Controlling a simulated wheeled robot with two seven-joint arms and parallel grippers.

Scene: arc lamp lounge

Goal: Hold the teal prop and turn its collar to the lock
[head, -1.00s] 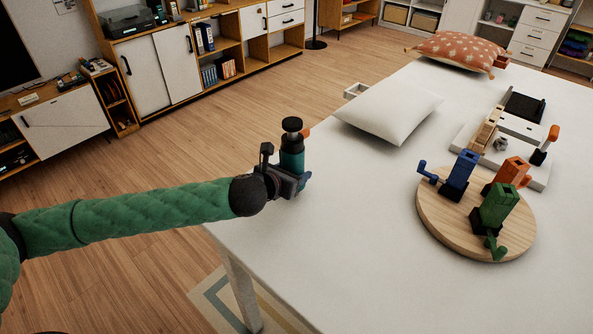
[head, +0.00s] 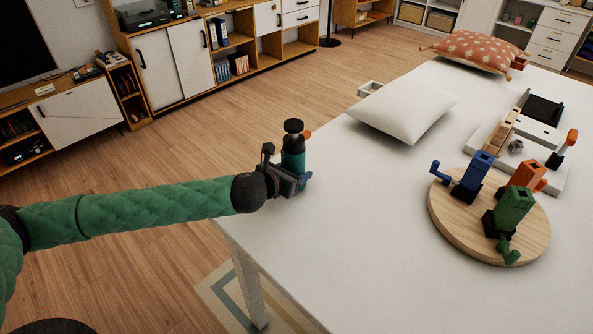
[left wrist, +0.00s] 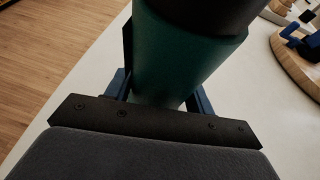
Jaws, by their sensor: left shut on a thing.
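The teal prop (head: 293,163) stands upright at the left edge of the white table, with a dark collar (head: 292,142), a black knob on top and an orange piece sticking out to the right. My left gripper (head: 296,180) is shut around the teal body, low on it. In the left wrist view the teal prop (left wrist: 180,60) fills the space between the blue fingers, and its dark upper part (left wrist: 212,12) is cut off by the frame. I cannot tell how the collar is turned. My right gripper is not in view.
The white table (head: 350,240) holds a round wooden board (head: 460,225) with blue, orange and green clamp-like pieces. A white cushion (head: 405,108), a patterned orange cushion (head: 478,50) and a white tray-like fixture (head: 550,175) lie farther back. The table is clear between prop and board.

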